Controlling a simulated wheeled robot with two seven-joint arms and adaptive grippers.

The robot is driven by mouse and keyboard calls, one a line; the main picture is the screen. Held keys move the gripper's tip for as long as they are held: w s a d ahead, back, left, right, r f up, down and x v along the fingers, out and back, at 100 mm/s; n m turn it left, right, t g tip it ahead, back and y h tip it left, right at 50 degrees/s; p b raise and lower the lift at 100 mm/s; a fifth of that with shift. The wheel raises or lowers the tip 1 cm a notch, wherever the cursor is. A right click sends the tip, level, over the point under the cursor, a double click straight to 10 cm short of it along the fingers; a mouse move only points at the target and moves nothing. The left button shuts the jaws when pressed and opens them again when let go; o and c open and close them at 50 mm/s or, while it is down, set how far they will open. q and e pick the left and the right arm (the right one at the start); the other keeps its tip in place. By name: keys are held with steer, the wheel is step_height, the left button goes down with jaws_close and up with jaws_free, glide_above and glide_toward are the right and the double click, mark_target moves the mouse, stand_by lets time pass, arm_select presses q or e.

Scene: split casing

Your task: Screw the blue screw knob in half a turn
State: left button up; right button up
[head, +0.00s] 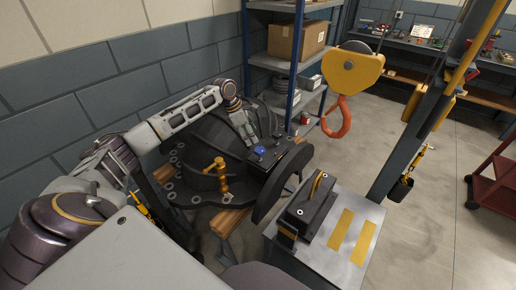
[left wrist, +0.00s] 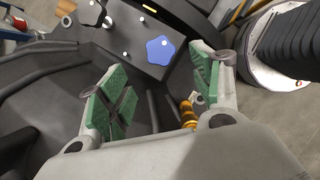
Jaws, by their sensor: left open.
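The blue screw knob (head: 260,150) sits on a dark block on the dark casing (head: 212,165) in the head view. In the left wrist view the blue knob (left wrist: 161,50) is lobed, with a white dot at its middle, on the flat dark block (left wrist: 125,45). My left gripper (head: 250,141) is just above and beside the knob in the head view. In the left wrist view its green-padded fingers (left wrist: 160,85) are apart, with nothing between them; the knob lies beyond the fingertips. My right gripper is not in view.
A yellow valve-like fitting (head: 219,175) stands on the casing left of the knob. An orange hook (head: 338,118) hangs at the upper right. A grey bench (head: 365,215) with a dark toolbox (head: 308,208) stands at the front right.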

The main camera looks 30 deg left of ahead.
mark_target(259, 150)
arm_select(q)
steer(key=x, duration=0.9)
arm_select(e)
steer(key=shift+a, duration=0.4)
arm_select(q)
steer(key=c, duration=1)
steer(key=shift+r, duration=0.1)
steer(key=shift+c, duration=0.2)
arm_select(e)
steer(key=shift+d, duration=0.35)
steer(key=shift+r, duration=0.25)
arm_select(q)
steer(key=shift+r+m+p, duration=0.1)
steer(key=shift+m+p, duration=0.4)
steer(key=shift+p, duration=1.15)
steer(key=shift+w+m+h+p, duration=0.1)
steer(key=shift+m+h+p, duration=0.2)
steer(key=shift+p, duration=0.8)
steer(key=shift+m+g+p, duration=0.5)
steer(key=shift+m+p, duration=0.2)
steer(key=shift+p, duration=0.7)
steer(key=shift+m, duration=0.3)
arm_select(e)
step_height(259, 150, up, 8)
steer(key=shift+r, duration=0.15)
